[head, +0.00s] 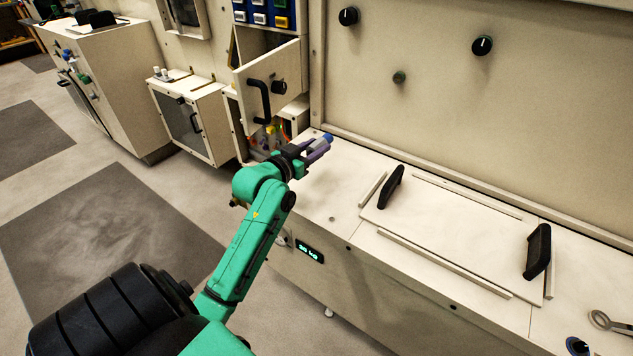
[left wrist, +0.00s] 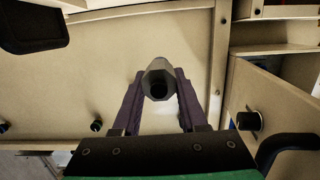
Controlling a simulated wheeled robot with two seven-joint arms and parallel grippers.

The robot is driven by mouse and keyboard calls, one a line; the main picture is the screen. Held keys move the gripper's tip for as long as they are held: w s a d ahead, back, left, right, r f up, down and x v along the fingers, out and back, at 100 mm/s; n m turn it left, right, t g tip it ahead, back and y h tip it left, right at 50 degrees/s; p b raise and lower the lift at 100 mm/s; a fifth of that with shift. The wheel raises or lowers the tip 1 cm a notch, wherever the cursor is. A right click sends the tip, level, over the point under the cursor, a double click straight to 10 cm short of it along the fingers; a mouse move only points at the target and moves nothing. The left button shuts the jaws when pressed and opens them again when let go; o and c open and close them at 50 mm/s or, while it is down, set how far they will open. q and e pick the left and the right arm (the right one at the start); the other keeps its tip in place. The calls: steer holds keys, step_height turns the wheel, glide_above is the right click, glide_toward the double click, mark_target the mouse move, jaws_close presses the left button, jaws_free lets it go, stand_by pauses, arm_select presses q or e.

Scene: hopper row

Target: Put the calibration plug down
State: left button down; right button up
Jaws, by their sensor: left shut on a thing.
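My left gripper (head: 318,147) is over the left back part of the pale bench top (head: 345,160), with its purple fingers shut on the calibration plug. The plug shows a blue end (head: 328,138) past the fingertips in the head view. In the left wrist view the plug (left wrist: 158,80) is a grey, many-sided piece with a dark hole, held between the two fingers (left wrist: 157,95). I cannot tell whether it touches the bench top. My right gripper is not in view.
A flat panel (head: 455,222) with two black handles (head: 392,187) (head: 538,251) lies on the bench, with pale strips around it. An open cabinet door (head: 268,82) stands behind the gripper. A metal ring tool (head: 602,320) lies at the right. The bench's left part is mostly clear.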

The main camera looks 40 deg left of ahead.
mark_target(316, 185)
arm_select(q)
step_height(316, 185, down, 10)
steer(key=shift+b, duration=1.05)
steer(key=shift+f, duration=0.35)
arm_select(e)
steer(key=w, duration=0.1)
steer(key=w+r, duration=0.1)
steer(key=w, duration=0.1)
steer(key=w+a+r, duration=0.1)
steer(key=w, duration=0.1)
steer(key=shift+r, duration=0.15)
arm_select(q)
steer(key=c, duration=0.8)
jaws_free()
steer(key=shift+f, duration=0.1)
steer(key=o, duration=0.4)
steer(key=shift+c, duration=0.2)
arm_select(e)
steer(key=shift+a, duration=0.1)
